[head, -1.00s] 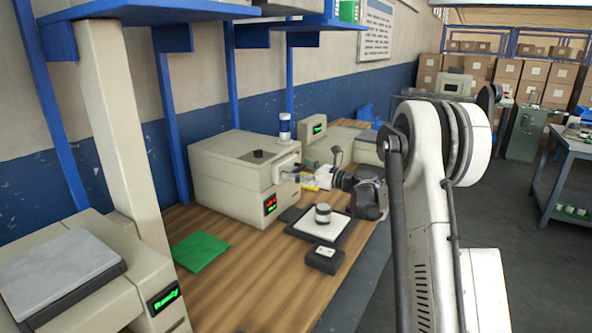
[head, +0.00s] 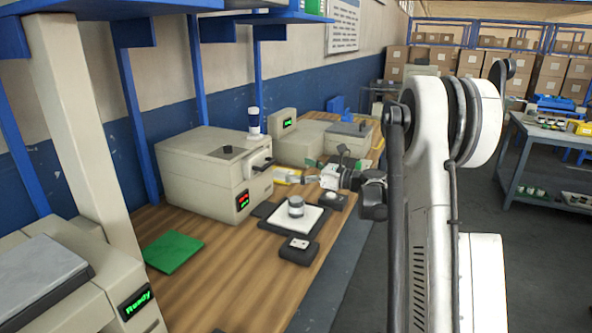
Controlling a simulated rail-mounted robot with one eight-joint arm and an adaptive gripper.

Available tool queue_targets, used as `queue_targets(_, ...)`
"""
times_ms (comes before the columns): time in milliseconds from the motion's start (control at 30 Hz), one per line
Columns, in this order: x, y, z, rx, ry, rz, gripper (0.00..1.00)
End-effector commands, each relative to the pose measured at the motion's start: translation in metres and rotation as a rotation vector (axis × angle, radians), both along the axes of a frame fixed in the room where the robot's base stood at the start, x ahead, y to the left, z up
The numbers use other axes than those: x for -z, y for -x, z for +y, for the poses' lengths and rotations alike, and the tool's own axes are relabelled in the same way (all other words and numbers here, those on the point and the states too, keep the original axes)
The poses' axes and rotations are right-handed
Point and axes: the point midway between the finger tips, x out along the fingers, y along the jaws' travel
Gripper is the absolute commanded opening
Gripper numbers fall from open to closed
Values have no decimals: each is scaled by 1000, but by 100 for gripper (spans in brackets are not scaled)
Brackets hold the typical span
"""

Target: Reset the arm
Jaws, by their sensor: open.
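My gripper (head: 297,180) is small and far off in the head view, over the bench in front of the beige box machine (head: 205,178). It points left towards the machine's front and is open, with nothing seen between its fingers. A gap shows between it and the machine's dark front handle (head: 262,165). My white arm (head: 432,190) stands large at the right and hides part of the bench's far side and the floor.
A round metal weight or jar (head: 296,206) stands on a white-topped plate (head: 305,218). A small black box (head: 299,250) and a green mat (head: 174,251) lie on the wooden bench (head: 215,285). A scale-like machine (head: 45,285) stands front left. Open floor lies right.

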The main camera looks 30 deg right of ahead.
Motion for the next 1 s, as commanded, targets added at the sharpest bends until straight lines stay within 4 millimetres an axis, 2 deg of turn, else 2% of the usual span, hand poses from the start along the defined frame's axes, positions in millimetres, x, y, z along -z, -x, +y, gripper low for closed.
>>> queue_targets(333,0,0,1,0,2,0,98)
queue_targets(467,-5,2,12,-7,47,-1,98)
queue_targets(667,-23,19,63,-50,277,-16,98)
queue_targets(867,-37,52,118,-123,567,-53,98)
queue_targets(1000,-43,81,151,-188,770,-90,98)
